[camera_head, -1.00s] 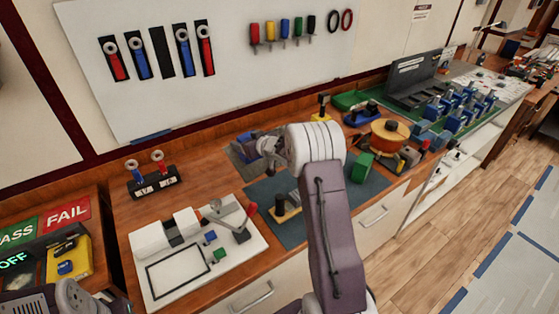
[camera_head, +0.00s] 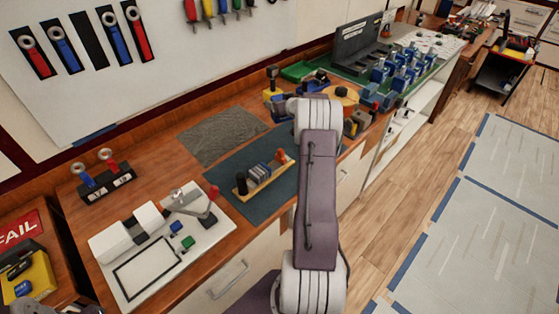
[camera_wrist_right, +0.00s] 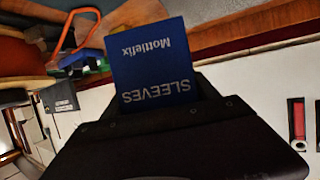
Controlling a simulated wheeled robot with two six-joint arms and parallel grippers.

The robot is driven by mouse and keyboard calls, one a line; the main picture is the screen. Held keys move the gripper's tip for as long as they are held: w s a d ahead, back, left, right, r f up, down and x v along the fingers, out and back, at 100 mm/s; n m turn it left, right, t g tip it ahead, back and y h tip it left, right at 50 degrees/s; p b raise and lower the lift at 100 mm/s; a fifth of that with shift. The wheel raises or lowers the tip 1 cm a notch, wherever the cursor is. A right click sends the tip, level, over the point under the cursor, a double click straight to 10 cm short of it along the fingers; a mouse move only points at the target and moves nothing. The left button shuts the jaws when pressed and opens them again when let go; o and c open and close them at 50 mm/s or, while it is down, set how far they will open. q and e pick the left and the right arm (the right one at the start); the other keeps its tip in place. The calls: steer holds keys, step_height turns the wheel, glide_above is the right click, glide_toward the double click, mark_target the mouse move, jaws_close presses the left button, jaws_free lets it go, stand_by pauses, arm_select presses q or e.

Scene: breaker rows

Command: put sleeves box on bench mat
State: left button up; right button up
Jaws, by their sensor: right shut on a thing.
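The sleeves box (camera_wrist_right: 152,62) is dark blue with white lettering, upside down in the right wrist view. My right gripper (camera_wrist_right: 165,98) is shut on it, with the dark gripper body across the lower picture. In the head view my right arm reaches up over the bench, and its gripper and the box are hidden behind the arm. A dark teal mat (camera_head: 240,204) lies on the bench left of the arm. A grey textured mat (camera_head: 215,137) lies behind it, bare. I cannot tell which is the bench mat. My left gripper is out of view.
A rack of small parts (camera_head: 262,174) stands on the teal mat. A white fixture board (camera_head: 205,250) with a red-knobbed lever is at front left. A black stand (camera_head: 106,186) holds two tools. Blue devices (camera_head: 400,70) crowd the far right bench.

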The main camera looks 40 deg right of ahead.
steer(key=shift+s+d, duration=0.25)
steer(key=shift+d, duration=0.05)
steer(key=b, duration=0.2)
glide_above(281, 134)
step_height(281, 134, down, 6)
steer(key=shift+s+a+f, duration=0.1)
steer(key=shift+f, duration=1.8)
steer(key=shift+f, duration=0.1)
steer(key=o, duration=1.7)
steer(key=shift+f, duration=0.1)
